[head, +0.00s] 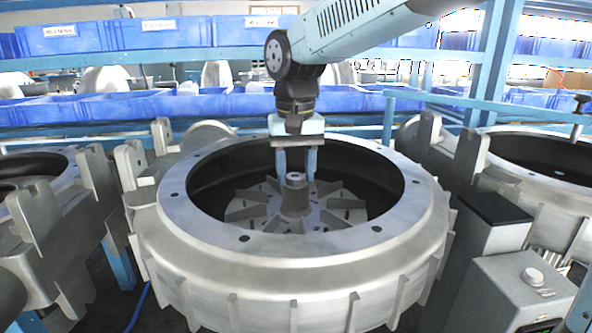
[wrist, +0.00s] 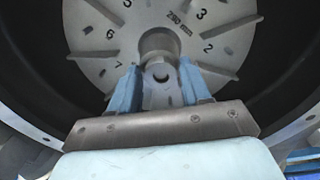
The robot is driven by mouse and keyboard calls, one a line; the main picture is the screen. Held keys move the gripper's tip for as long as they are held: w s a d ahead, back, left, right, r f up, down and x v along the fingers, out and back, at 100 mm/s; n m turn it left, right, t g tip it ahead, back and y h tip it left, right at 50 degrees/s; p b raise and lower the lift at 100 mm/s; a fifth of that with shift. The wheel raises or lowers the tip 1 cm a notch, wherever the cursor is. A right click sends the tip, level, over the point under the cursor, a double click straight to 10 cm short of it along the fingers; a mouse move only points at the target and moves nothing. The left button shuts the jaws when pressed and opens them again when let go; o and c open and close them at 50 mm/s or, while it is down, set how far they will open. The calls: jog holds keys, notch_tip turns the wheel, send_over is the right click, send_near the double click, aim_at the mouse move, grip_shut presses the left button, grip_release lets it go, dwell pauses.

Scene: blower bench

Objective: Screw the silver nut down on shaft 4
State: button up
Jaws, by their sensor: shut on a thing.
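A large grey blower housing (head: 172,205) stands in the middle of the head view. Inside it lies a finned impeller disc (head: 250,205) with a raised central hub (head: 294,200). My gripper (head: 297,175) points down into the housing, its blue fingers beside the hub's top. In the wrist view my gripper (wrist: 159,75) has its fingers on either side of a small grey piece with a dark hole, which I take for the silver nut (wrist: 160,74). It lines up closely with the hub (wrist: 158,44). Whether its thread is engaged cannot be told. No shaft label 4 shows.
The housing's raised rim (head: 350,236) surrounds my gripper on all sides. Other housings stand at left (head: 30,165) and right (head: 530,150). A grey control box (head: 522,285) is at lower right. Blue bins (head: 230,105) fill shelves behind.

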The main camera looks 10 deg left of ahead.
jog(key=shift+f+m, duration=0.25)
jog(key=shift+m, duration=0.15)
jog(key=shift+c, duration=1.4)
jog(key=shift+m, duration=0.5)
grip_shut()
jog(key=m, duration=0.4)
jog(key=shift+m, duration=0.4)
jog(key=m, duration=0.5)
jog(key=shift+m, duration=0.4)
jog(key=m, duration=0.6)
jog(key=shift+m, duration=0.4)
jog(key=m, duration=0.6)
